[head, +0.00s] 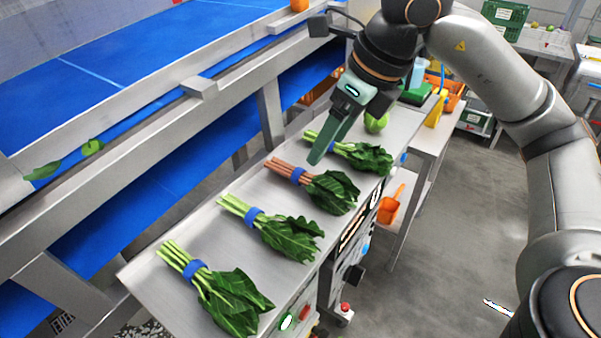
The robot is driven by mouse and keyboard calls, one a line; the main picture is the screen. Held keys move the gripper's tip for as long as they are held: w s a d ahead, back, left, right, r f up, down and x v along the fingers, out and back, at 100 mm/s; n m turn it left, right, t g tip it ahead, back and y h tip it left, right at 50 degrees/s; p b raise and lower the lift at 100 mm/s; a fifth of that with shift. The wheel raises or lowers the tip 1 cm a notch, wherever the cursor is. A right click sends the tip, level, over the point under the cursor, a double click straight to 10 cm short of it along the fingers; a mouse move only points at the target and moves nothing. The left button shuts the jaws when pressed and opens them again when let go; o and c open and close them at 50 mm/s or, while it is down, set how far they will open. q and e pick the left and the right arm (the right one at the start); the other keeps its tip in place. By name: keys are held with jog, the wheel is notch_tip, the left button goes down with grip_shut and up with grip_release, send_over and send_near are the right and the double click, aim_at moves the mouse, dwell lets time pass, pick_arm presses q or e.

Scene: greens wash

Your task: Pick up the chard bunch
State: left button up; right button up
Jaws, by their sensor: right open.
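The chard bunch (333,192) lies on the steel table (196,222), with pinkish-red stems pointing up-left, dark green leaves to the right and a blue band around the stems. My right gripper (320,152) points down just above and behind the bunch in the head view. Its jaws are open, and nothing shows between them. It appears apart from the chard, though the exact height is hard to tell. The gripper partly covers the farther green-stemmed bunch (368,158). My left gripper is not in view.
Two more green-stemmed bunches lie nearer, one in the middle (290,236) and one in front (232,300). A round green item (376,122) sits at the table's far end. A blue conveyor (140,65) with a metal frame runs along the left. Orange scoop (390,207) hangs at the right side.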

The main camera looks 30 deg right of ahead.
aim_at(308, 174)
jog(key=x, duration=0.9)
jog(key=shift+w+a+f+p, duration=0.1)
jog(key=shift+w+p, duration=0.05)
jog(key=shift+p, duration=0.25)
grip_shut()
